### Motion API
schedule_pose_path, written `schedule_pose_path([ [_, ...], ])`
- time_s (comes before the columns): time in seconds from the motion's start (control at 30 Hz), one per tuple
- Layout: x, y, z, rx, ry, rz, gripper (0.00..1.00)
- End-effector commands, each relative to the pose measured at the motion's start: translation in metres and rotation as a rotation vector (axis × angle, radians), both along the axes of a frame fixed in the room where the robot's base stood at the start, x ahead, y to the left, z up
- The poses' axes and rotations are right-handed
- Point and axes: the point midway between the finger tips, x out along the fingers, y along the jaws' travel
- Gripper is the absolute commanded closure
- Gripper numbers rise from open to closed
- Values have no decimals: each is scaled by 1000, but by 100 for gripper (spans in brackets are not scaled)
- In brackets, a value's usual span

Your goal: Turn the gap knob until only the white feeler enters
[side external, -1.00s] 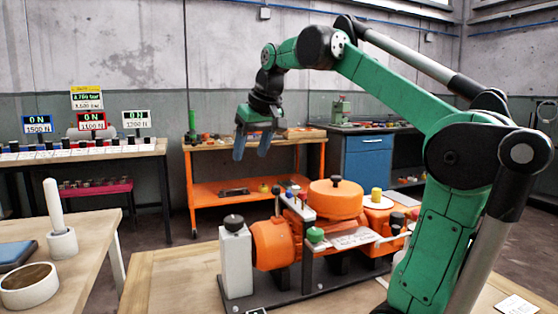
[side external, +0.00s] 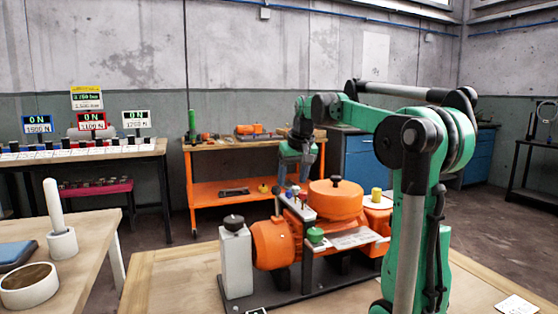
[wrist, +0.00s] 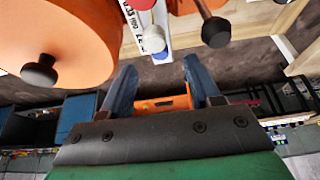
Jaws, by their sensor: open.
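My gripper (side external: 298,168) hangs with its blue fingers pointing down, above and behind the orange machine (side external: 272,244). In the wrist view its two blue fingers (wrist: 160,72) are apart with nothing between them. A small white feeler strip (side external: 298,207) on the machine carries small coloured knobs. In the wrist view a white knob (wrist: 152,40), a blue knob (wrist: 161,57) and a red knob (wrist: 141,3) show beyond the fingertips. A green knob (side external: 315,235) sits in front of the strip. I cannot tell which knob sets the gap, nor see the gap.
A large orange drum with a black top knob (side external: 336,181) stands beside the strip; that knob also shows in the wrist view (wrist: 40,70). A grey block with a black knob (side external: 234,222) stands left. An orange cart (side external: 250,190) and force displays (side external: 91,121) are behind.

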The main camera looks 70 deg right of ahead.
Motion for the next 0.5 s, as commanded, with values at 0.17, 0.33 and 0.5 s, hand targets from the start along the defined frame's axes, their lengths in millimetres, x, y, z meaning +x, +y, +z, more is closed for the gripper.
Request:
schedule_pose_path([
  [0.17, 6, -6, -21, -1, 0, 1, 44],
  [0.33, 9, -8, -30, -1, -1, 0, 44],
  [0.5, 9, -8, -30, -1, -1, 0, 44],
])
